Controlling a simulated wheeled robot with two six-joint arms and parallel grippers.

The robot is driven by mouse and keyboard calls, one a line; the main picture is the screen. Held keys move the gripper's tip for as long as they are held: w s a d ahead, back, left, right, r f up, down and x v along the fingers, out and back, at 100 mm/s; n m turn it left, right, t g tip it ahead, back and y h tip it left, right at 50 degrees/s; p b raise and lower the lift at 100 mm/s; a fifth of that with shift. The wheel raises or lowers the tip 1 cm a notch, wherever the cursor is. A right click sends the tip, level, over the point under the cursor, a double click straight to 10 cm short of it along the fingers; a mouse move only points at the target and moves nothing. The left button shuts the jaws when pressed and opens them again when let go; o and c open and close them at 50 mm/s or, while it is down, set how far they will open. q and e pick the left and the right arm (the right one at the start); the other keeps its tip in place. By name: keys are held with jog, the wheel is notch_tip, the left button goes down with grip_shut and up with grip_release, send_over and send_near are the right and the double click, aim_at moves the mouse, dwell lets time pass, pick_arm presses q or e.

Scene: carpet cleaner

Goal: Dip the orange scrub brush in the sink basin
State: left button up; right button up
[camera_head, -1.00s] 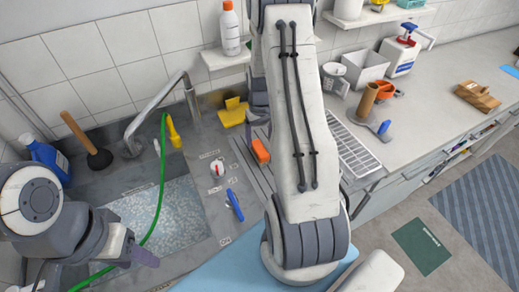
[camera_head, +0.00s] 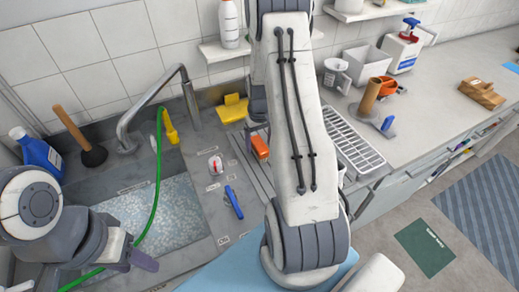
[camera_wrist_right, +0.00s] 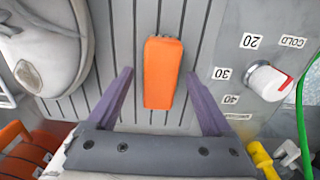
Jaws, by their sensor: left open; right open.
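The orange scrub brush (camera_head: 260,147) lies on the ridged drainboard right of the sink basin (camera_head: 183,205), which holds water. In the right wrist view the brush (camera_wrist_right: 163,72) lies lengthwise between the two purple fingers of my right gripper (camera_wrist_right: 158,76), which is open, with a gap on each side. In the head view my right arm hides most of that gripper. My left gripper (camera_head: 140,258) is at the basin's near edge, with one purple finger showing. It is open with nothing seen in it.
A green hose (camera_head: 156,190) with a yellow nozzle crosses the basin. A temperature dial (camera_head: 215,164) and a blue-handled tool (camera_head: 234,202) lie between basin and drainboard. A tall faucet (camera_head: 150,105), a plunger (camera_head: 90,150) and a yellow piece (camera_head: 232,108) stand behind.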

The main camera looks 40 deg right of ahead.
aim_at(260, 143)
grip_shut()
jog(key=shift+r+p, duration=2.5)
jog(key=shift+r, duration=0.6)
